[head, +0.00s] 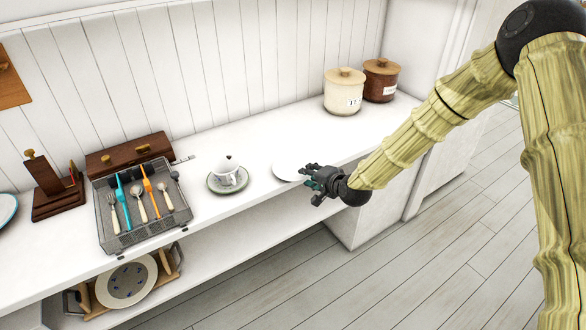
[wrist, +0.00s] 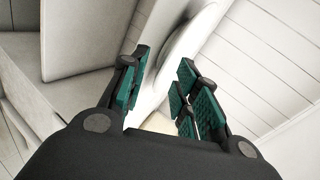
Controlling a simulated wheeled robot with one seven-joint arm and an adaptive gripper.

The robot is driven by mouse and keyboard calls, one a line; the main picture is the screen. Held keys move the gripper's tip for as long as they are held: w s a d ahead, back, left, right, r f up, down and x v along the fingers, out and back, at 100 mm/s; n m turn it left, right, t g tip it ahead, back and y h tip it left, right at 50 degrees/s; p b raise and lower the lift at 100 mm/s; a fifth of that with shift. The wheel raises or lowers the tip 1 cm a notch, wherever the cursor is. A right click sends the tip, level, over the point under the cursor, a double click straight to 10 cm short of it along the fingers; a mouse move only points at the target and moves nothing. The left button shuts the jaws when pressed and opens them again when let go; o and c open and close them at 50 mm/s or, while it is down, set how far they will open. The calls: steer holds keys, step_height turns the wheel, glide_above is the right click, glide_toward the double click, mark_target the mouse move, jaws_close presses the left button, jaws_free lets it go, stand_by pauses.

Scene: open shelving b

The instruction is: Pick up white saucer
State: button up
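The white saucer (head: 289,171) lies flat on the white upper shelf, near its front edge. In the head view its right side is partly hidden behind my gripper (head: 315,184). In the wrist view the saucer (wrist: 184,34) shows beyond the fingers as a pale rounded edge on the shelf. My gripper, which also shows in the wrist view (wrist: 165,85), is open, with a clear gap between its green-padded fingers. Nothing is between the fingers that I can make out. The gripper is at the saucer's right front side; I cannot tell whether it touches it.
A cup (head: 228,170) stands on a green-rimmed saucer (head: 228,184) to the left. Further left is a grey cutlery tray (head: 108,238). Two lidded canisters, white (head: 343,92) and brown (head: 381,80), stand at the back right. The shelf behind the white saucer is clear.

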steer(key=shift+w+a+f, duration=0.15)
steer(key=shift+w, duration=0.05)
jaws_close()
stand_by(0.3)
